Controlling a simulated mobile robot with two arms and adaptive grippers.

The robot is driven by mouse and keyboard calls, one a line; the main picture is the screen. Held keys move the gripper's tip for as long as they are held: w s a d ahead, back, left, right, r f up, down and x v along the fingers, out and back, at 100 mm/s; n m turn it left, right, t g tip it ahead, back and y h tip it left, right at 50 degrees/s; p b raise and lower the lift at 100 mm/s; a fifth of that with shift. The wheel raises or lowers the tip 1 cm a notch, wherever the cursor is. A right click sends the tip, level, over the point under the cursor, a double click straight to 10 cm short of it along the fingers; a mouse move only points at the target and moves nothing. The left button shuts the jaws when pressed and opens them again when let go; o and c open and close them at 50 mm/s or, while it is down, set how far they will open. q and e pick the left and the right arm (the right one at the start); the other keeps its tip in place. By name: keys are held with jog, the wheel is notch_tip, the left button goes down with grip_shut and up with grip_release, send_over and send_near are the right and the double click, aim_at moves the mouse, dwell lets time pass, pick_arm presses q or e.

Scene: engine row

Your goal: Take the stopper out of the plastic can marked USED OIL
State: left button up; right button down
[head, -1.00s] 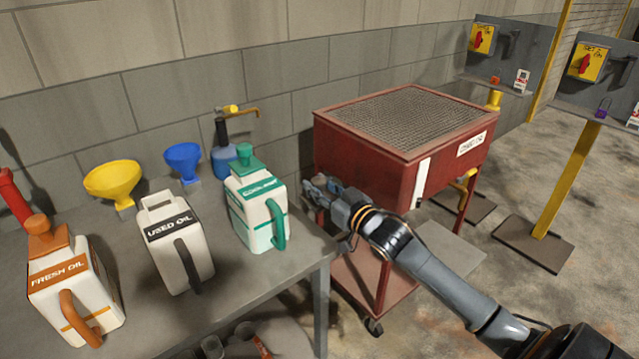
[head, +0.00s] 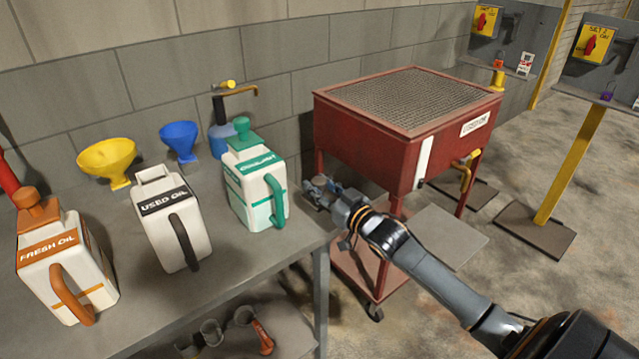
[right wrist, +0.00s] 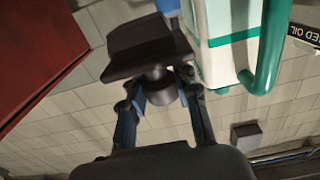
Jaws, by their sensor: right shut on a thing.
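The white plastic can marked USED OIL (head: 180,235) stands upright on the grey bench, with a dark handle. No stopper shows on its top, which has a pale, open-looking frame. My right gripper (head: 328,192) is off the bench's right end, beside the red cart. It is shut on a dark stopper (right wrist: 145,45), clear of the can. In the right wrist view the gripper's fingers (right wrist: 162,100) close on the stopper's round knob, and its wide blocky part points away. My left gripper is not in view.
The FRESH OIL can (head: 65,265) and green-and-white coolant can (head: 255,190) flank the can. Yellow (head: 107,158) and blue (head: 180,136) funnels stand behind. The red cart (head: 365,150) is right of the bench (head: 225,275). Open floor lies at right.

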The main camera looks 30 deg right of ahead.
jog(key=shift+f+b, duration=0.85)
jog(key=shift+f, duration=0.9)
jog(key=c, duration=0.9)
grip_release()
jog(key=s, duration=0.8)
jog(key=s+d, duration=0.1)
jog(key=s, duration=0.3)
